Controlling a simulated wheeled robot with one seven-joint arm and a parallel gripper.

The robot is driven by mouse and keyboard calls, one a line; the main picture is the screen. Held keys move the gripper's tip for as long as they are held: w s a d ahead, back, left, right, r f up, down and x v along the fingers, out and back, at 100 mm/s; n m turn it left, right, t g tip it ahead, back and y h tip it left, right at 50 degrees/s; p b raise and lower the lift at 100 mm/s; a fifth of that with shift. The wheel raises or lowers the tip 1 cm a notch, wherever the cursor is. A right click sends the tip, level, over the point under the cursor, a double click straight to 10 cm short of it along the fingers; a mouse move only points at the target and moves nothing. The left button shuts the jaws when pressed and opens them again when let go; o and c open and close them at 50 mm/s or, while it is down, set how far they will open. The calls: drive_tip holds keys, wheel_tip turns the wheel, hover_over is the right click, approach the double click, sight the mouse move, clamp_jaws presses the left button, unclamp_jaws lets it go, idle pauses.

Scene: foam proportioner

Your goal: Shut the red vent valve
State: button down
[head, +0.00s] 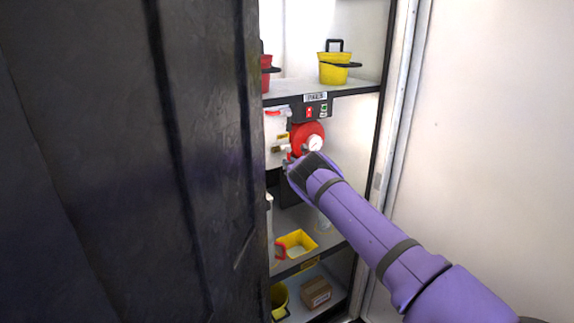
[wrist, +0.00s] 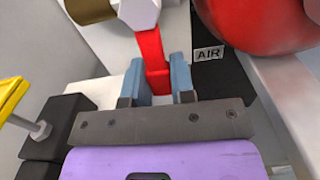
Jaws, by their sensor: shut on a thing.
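The red vent valve shows in the wrist view as a red lever (wrist: 149,46) hanging down from a pale round hub (wrist: 138,13). My gripper (wrist: 156,82) is shut on the lever, with one blue-grey finger on each side of its lower end. A black plate with an "AIR" label (wrist: 209,54) is just right of the lever. In the head view my gripper (head: 296,166) is at the unit under the middle shelf, and it and my arm mostly hide the lever there.
A large red round body (head: 301,134) with a white gauge (head: 315,144) sits close above my gripper. A dark door (head: 130,160) blocks the left side. The shelf above holds a yellow bucket (head: 334,70). A yellow bin (head: 297,242) and a cardboard box (head: 316,292) are below.

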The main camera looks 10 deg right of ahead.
drive_tip(key=shift+d+f+n, duration=0.1)
drive_tip(key=shift+d+n, duration=0.1)
drive_tip(key=shift+n, duration=0.1)
drive_tip(key=c, duration=1)
unclamp_jaws()
drive_tip(key=shift+o, duration=0.2)
drive_tip(key=v, duration=1)
drive_tip(key=shift+s, duration=0.4)
drive_tip(key=shift+d, duration=0.1)
